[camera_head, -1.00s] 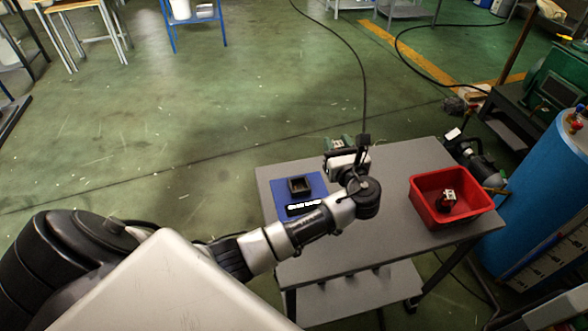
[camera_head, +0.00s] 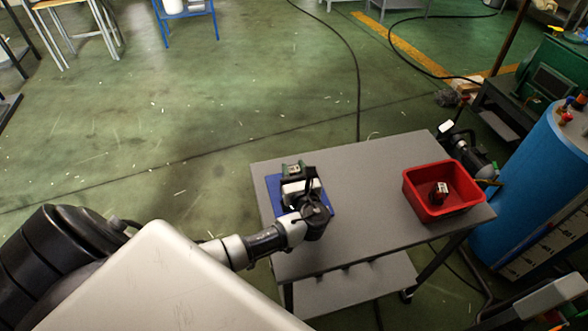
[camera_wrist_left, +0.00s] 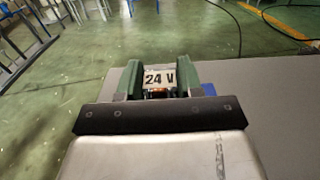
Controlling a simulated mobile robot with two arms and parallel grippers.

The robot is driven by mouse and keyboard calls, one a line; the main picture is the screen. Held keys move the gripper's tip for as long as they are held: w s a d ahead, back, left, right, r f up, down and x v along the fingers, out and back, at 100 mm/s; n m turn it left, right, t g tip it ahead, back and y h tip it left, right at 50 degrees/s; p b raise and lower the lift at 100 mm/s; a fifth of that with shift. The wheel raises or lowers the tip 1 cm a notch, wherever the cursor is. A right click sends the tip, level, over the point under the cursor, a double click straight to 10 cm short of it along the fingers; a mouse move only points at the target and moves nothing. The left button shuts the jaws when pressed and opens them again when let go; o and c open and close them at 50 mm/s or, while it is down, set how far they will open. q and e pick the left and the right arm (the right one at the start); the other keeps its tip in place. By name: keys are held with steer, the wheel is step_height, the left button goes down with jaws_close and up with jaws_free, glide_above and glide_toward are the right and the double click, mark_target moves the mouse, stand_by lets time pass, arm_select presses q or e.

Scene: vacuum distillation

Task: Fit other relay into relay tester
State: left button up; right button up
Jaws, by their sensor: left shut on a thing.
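My left gripper (camera_head: 293,172) is shut on a relay with a "24 V" label (camera_wrist_left: 159,76), which sits between the green fingers in the left wrist view. The gripper and wrist are over the relay tester's blue base (camera_head: 273,186). They hide the tester's dark socket, so I cannot tell whether the relay touches it. A bit of blue shows beside the right finger in the left wrist view (camera_wrist_left: 209,89). Another small dark red relay-like block (camera_head: 438,192) with a pale top lies in the red bin (camera_head: 472,203).
The grey table (camera_head: 365,190) is clear between the tester and the red bin. A blue cylinder (camera_head: 535,200) stands to the right of the table. Open green floor lies beyond the far edge.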

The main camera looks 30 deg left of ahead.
arm_select(q)
steer(key=o, duration=0.8)
steer(key=shift+f, duration=0.1)
steer(key=shift+o, duration=0.6)
arm_select(e)
steer(key=shift+d, duration=0.4)
arm_select(q)
steer(key=shift+s+d, duration=0.1)
steer(key=shift+d, duration=0.05)
steer(key=v, duration=1.1)
steer(key=shift+s+d+b, duration=0.1)
steer(key=shift+b, duration=0.3)
steer(key=shift+s+d, duration=0.2)
arm_select(e)
steer(key=shift+f, duration=0.4)
steer(key=shift+a, duration=0.15)
